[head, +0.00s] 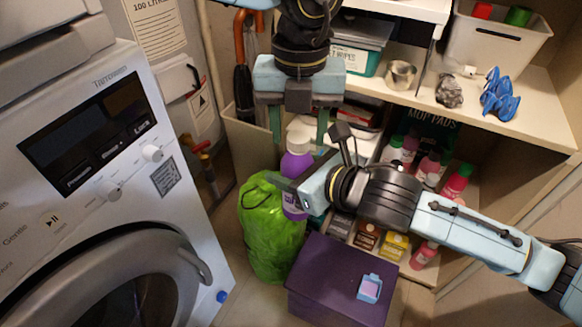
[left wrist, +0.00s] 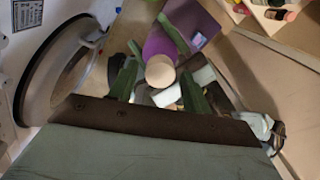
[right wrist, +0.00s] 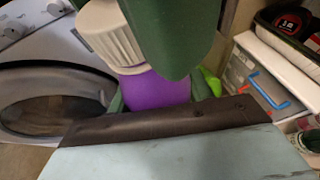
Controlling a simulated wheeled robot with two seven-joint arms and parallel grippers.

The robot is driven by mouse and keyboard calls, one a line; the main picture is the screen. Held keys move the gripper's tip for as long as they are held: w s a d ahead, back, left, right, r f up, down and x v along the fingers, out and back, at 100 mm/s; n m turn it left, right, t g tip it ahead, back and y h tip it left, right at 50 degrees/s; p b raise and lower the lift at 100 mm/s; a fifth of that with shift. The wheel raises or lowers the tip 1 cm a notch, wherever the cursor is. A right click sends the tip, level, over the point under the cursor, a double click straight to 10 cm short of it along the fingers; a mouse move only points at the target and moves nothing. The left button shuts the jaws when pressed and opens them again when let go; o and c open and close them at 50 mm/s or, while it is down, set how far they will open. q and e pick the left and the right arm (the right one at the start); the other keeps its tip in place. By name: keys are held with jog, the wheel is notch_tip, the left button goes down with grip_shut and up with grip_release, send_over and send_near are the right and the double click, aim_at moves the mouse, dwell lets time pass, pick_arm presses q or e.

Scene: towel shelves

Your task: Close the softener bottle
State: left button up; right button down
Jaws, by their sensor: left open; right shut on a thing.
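The softener bottle (head: 297,164) is purple with a white cap (head: 299,138). It stands roughly upright in the middle of the head view. My right gripper (head: 288,188) is shut around the bottle's body; the right wrist view shows the purple body (right wrist: 158,90) and ribbed white cap (right wrist: 112,38) close up. My left gripper (head: 298,128) points down from above, open, with its fingers on either side of the cap. The left wrist view shows the round cap top (left wrist: 160,71) between the spread fingers. Whether the fingers touch the cap, I cannot tell.
A washing machine (head: 90,160) stands at left. A green bag (head: 268,235) and a purple box (head: 335,275) with a small blue item (head: 369,288) sit below the bottle. Shelves with bottles, boxes and a bin (head: 497,45) fill the right side.

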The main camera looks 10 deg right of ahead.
pick_arm(q)
jog(key=shift+f, duration=0.15)
jog(key=shift+c, duration=0.2)
jog(key=c, duration=1)
jog(key=o, duration=1.1)
jog(key=shift+r, duration=2.3)
jog(key=shift+c, duration=0.2)
